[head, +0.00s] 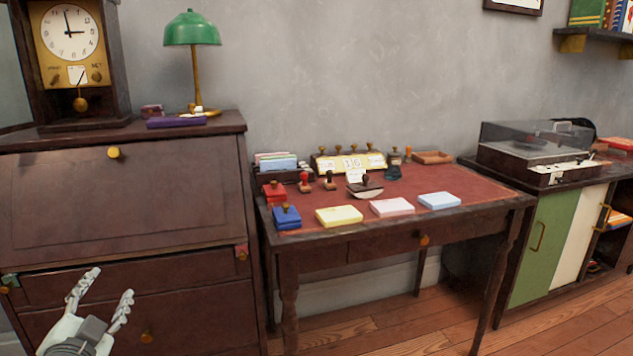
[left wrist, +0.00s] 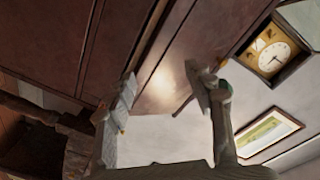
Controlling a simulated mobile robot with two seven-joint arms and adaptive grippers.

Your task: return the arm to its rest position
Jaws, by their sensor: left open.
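My left gripper (head: 101,290) is at the lower left of the head view, in front of the drawers of the dark wooden bureau (head: 110,200). Its two fingers are spread apart with nothing between them. In the left wrist view the same gripper (left wrist: 165,95) shows its open fingers against the bureau's dark wood and a pale wall. I cannot tell how far the fingertips are from the bureau front. My right gripper is not in either view.
A desk with a red top (head: 412,184) holds stamps, ink pads and paper stacks. A clock (head: 70,45) and a green lamp (head: 192,30) stand on the bureau. A record player (head: 535,145) stands on a cabinet at the right. Bare floor (head: 400,335) shows at the front.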

